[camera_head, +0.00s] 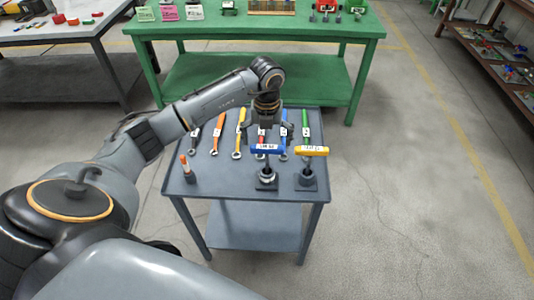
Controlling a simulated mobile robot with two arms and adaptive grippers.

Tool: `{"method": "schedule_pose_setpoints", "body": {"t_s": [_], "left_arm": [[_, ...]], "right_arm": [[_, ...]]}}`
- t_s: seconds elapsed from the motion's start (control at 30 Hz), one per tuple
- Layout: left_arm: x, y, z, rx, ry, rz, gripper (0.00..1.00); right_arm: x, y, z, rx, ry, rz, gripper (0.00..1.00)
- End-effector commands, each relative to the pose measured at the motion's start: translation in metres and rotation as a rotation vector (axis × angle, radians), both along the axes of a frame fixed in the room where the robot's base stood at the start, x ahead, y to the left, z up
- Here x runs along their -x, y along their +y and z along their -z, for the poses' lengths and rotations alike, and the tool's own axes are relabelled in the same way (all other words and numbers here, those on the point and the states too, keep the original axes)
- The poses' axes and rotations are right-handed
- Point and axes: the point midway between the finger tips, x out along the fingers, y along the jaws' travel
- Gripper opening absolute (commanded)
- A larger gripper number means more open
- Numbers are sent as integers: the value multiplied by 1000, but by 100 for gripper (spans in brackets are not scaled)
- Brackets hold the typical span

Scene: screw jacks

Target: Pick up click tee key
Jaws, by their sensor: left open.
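Two tee-handled keys stand upright at the front of the grey cart: one with a blue handle (267,149), one with a yellow-orange handle (312,151). Each handle carries a white label too small to read, so I cannot tell which is the click tee key. Each stands in a dark holder, the blue key's holder (267,181) and the yellow key's holder (307,180). My left gripper (265,138) is open and points down, just behind or above the blue handle. I cannot tell whether it touches the handle. My right gripper is not in view.
Several colored wrenches lie in a row on the cart (222,184), including an orange one (218,131) and a green one (306,127). A small orange-tipped tool (186,167) stands at the cart's left. A green workbench (330,36) stands behind. Floor right of the cart is clear.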

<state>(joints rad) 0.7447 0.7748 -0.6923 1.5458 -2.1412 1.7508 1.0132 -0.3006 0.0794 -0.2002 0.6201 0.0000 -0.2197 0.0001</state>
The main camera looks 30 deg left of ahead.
Motion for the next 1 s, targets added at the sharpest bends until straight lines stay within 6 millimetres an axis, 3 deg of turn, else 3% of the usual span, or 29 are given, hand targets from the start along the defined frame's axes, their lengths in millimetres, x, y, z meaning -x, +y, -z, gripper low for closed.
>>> {"method": "schedule_pose_setpoints", "body": {"t_s": [0.13,0.3,0.57,0.87,1.0], "left_arm": [[3,-2,21,2,7,0,100],[2,-1,41,1,4,1,100],[1,-1,45,0,1,2,100],[1,-1,45,0,1,1,39],[1,-1,44,1,1,1,36]], "right_arm": [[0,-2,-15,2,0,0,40],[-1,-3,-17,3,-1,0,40],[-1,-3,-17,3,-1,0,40],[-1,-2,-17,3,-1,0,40],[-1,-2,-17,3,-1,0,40]]}}
